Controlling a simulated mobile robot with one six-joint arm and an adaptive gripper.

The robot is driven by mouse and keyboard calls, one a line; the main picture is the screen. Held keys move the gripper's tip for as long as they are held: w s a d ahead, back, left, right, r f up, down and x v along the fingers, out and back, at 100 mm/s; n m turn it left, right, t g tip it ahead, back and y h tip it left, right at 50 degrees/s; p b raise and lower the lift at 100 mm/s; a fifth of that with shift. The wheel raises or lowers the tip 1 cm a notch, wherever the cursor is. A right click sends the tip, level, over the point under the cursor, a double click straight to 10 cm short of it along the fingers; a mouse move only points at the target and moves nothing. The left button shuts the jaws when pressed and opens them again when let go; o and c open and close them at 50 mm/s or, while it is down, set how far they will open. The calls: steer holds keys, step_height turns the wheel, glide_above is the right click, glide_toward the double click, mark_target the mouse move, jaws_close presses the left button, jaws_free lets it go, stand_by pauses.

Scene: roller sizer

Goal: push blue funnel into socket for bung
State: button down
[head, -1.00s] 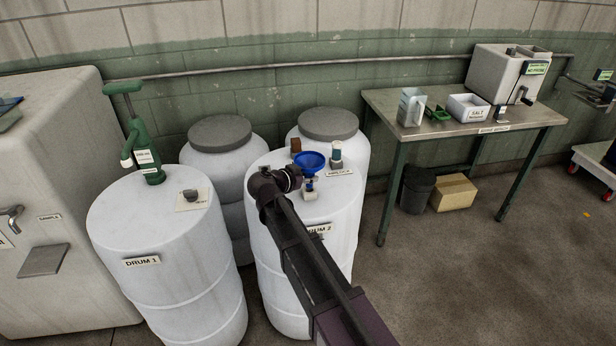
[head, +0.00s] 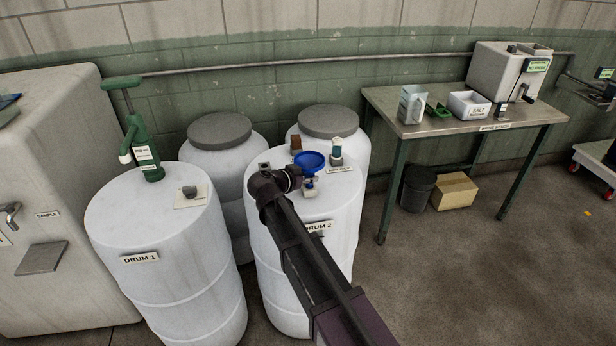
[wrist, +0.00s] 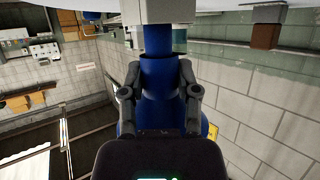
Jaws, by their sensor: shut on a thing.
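The blue funnel (head: 309,162) stands above the top of Drum 2 in the head view, wide mouth up. My gripper (wrist: 158,92) is shut on its blue body, a finger on each side, in the wrist view. That view looks upside down, and the funnel's narrow blue stem (wrist: 157,40) runs to a pale grey block (wrist: 158,10) on the drum. The same small block seems to show under the funnel in the head view (head: 310,191). The stem meets the block's edge; how deep it sits is hidden. A brown piece (head: 296,144), possibly the bung, stands behind the funnel.
Drum 1 (head: 170,265) holds a green pump (head: 143,145). A bench (head: 530,118) stands at right.

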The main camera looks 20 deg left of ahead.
steer(key=shift+f+b, duration=0.3)
steer(key=shift+f, duration=0.05)
steer(key=shift+r, duration=0.25)
steer(key=shift+r+p, duration=0.35)
steer(key=shift+p, duration=0.25)
steer(key=shift+r, duration=0.2)
steer(key=shift+f+b, duration=0.65)
steer(key=shift+f, duration=0.15)
stand_by(1.4)
steer(key=shift+c, duration=1.3)
jaws_free()
steer(key=shift+s, duration=0.1)
